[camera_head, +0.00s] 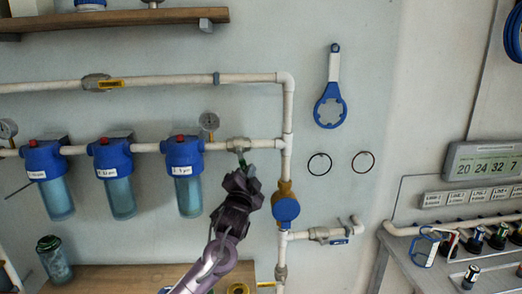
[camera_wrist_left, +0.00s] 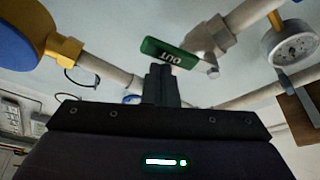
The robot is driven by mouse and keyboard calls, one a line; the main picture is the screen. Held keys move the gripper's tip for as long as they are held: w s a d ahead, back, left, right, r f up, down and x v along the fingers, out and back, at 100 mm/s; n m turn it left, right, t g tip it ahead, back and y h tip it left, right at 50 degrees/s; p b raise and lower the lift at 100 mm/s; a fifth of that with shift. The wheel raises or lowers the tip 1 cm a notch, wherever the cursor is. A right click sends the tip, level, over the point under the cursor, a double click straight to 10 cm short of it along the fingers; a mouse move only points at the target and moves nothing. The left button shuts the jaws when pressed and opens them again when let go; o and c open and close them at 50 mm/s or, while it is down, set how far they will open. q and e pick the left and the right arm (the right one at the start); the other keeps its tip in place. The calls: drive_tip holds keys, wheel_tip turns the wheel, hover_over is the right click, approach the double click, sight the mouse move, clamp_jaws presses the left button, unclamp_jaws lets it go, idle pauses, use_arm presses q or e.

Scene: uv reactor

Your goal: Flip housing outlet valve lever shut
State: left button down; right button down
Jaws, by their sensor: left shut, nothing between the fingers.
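The outlet valve (camera_head: 238,145) sits on the white pipe right of the third blue filter housing (camera_head: 183,152). Its green lever (camera_head: 242,160) shows as a small piece below the valve body, partly hidden by my gripper. In the left wrist view the green lever (camera_wrist_left: 168,52) is marked OUT and reaches left from the metal valve body (camera_wrist_left: 205,42). My left gripper (camera_head: 243,180) is just below the lever, shut and empty. In the wrist view its closed fingertips (camera_wrist_left: 160,70) are right at the lever's edge; I cannot tell if they touch. My right gripper is not in view.
A brass fitting with a blue round cap (camera_head: 286,210) is on the vertical pipe to the right. A pressure gauge (camera_head: 209,121) stands above the pipe, left of the valve. A wooden shelf (camera_head: 130,277) runs below. A blue wrench (camera_head: 331,100) hangs on the wall.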

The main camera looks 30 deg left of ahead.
use_arm(q)
drive_tip(key=shift+s+a+f, duration=0.25)
drive_tip(key=shift+a+f, duration=0.05)
drive_tip(key=shift+a, duration=0.15)
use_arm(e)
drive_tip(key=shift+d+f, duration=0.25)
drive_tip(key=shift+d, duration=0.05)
use_arm(q)
drive_tip(key=shift+s+a+b, duration=0.15)
drive_tip(key=shift+a+b, duration=0.05)
drive_tip(key=shift+b, duration=0.1)
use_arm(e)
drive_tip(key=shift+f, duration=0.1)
